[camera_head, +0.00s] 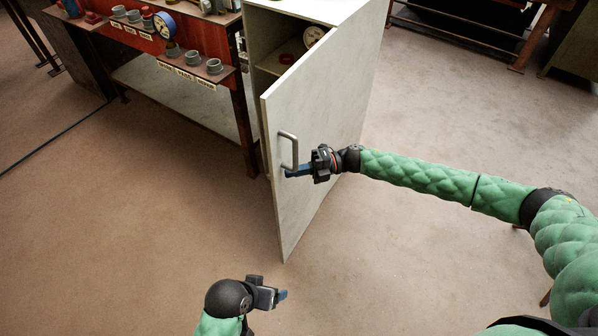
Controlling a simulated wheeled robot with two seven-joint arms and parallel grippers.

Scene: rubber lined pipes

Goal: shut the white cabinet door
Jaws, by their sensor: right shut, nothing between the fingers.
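The white cabinet (262,27) stands at the top middle, and its white door (318,122) is swung open toward me. A grey bar handle (294,150) is on the door's outer face near its free edge.
A gauge (314,36) and a red part (287,59) sit inside the cabinet. A red workbench (180,32) with grey pipe fittings and a blue gauge stands left of it. Another table (470,30) is at the top right. The floor around the door is clear.

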